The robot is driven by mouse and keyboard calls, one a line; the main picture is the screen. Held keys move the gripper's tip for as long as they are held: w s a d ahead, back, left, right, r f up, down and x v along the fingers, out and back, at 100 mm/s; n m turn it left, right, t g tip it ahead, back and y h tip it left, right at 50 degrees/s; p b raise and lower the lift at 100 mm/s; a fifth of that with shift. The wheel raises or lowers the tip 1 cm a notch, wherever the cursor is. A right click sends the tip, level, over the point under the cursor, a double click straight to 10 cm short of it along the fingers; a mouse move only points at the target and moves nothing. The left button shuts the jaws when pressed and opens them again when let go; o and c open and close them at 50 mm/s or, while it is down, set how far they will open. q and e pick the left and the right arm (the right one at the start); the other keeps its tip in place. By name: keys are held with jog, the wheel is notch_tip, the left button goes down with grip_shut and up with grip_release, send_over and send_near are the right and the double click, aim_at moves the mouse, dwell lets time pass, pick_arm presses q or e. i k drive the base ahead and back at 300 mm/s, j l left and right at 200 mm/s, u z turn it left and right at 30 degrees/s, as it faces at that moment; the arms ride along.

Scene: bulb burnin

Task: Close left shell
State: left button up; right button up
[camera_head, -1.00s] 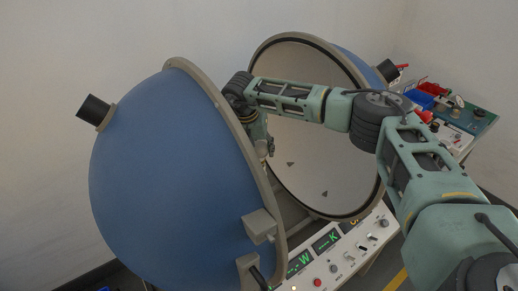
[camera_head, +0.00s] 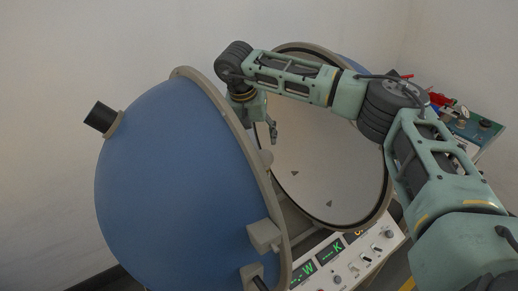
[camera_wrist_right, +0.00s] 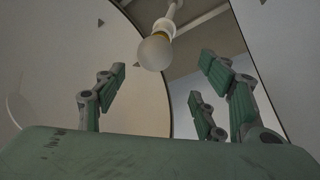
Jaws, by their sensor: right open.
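The left shell (camera_head: 170,190) is a blue half-sphere with a beige rim and a black stub on its outer side. It stands apart from the right shell (camera_head: 318,165), whose pale inner face shows, so the sphere is open. My right arm reaches over the right shell, and my right gripper (camera_head: 273,132) hangs in the gap between the shells, near the left shell's rim. In the right wrist view, the right gripper (camera_wrist_right: 160,90) is open and empty. A frosted bulb (camera_wrist_right: 154,51) on a white socket shows beyond its fingers. My left gripper is out of view.
A control panel (camera_head: 345,262) with green readouts and knobs sits below the shells. A side bench (camera_head: 470,130) with red and blue items stands at the right. A block-shaped latch (camera_head: 263,235) juts from the left shell's rim.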

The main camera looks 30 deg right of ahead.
aim_at(186, 200)
jog(key=k+l, duration=0.15)
jog(key=k, duration=0.6)
jog(key=k+l, duration=0.15)
jog(key=k, duration=0.6)
